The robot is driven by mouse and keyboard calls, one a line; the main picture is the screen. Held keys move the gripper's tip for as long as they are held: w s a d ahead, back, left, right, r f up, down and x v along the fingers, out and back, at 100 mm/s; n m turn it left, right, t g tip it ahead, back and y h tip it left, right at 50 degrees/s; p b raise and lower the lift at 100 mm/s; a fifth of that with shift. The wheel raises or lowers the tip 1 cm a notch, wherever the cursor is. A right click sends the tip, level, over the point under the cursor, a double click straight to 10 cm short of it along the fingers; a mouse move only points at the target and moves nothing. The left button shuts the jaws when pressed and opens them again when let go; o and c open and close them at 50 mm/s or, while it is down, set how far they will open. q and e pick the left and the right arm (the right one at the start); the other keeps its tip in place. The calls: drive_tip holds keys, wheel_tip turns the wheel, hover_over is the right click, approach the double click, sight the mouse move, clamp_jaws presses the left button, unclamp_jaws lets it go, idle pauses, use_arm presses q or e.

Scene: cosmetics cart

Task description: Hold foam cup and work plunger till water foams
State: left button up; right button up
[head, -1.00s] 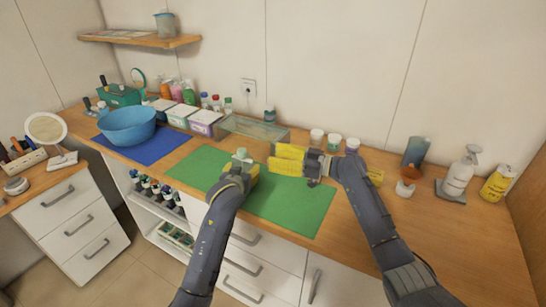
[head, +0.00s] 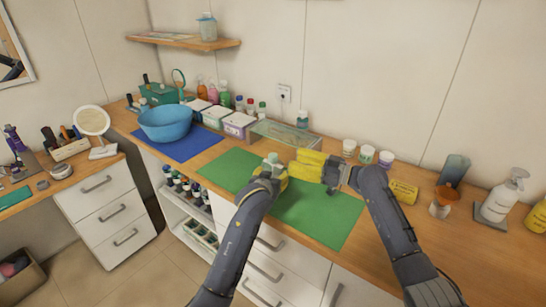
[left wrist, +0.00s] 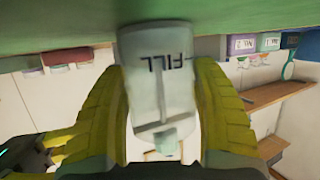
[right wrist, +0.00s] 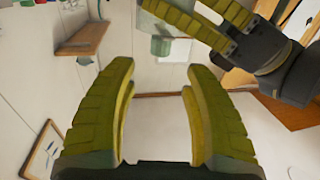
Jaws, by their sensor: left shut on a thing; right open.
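The clear foam cup (left wrist: 155,75) with FILL lettering stands between the yellow fingers of my left gripper (left wrist: 160,105), which is shut on it. A stem-like part shows inside the cup in the left wrist view. In the head view the pale top of the cup (head: 271,160) shows above my left gripper (head: 274,174), over the green mat. My right gripper (head: 305,166) is open and empty just right of the cup, apart from it. In the right wrist view its fingers (right wrist: 157,110) are spread, with the cup (right wrist: 165,32) beyond. The water level cannot be made out.
The green mat (head: 325,215) has free room around the grippers. A clear tray (head: 285,133) is behind them. Several small jars (head: 367,154), a yellow item (head: 403,192), an orange funnel (head: 441,203) and a pump bottle (head: 502,195) stand right. A blue bowl (head: 166,124) is left.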

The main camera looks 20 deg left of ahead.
sight(273, 155)
drive_tip(key=a, duration=0.2)
drive_tip(key=w+a, duration=0.1)
drive_tip(key=a, duration=0.5)
drive_tip(key=shift+w+a, duration=0.15)
drive_tip(key=shift+a, duration=0.1)
clamp_jaws()
